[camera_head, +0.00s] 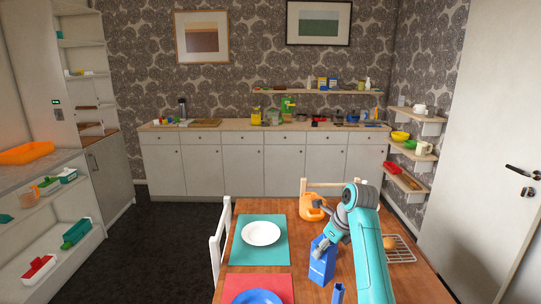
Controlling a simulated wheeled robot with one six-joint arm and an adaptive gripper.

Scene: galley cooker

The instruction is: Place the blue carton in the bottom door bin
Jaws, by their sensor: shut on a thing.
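The blue carton (321,264) is upright, slightly tilted, over the wooden table at its front middle. My gripper (326,242) is shut on its upper part, coming from the right. I cannot tell whether the carton's base touches the table. No door bin can be made out clearly. At the left stands a tall pale unit (58,128) with a small display and shelves beside it.
A teal mat with a white plate (261,233) and a red mat with a blue plate (257,298) lie left of the carton. An orange jug (312,208), wire rack (400,248) and blue object (338,293) are near. A white chair (220,240) stands left. Dark floor is clear.

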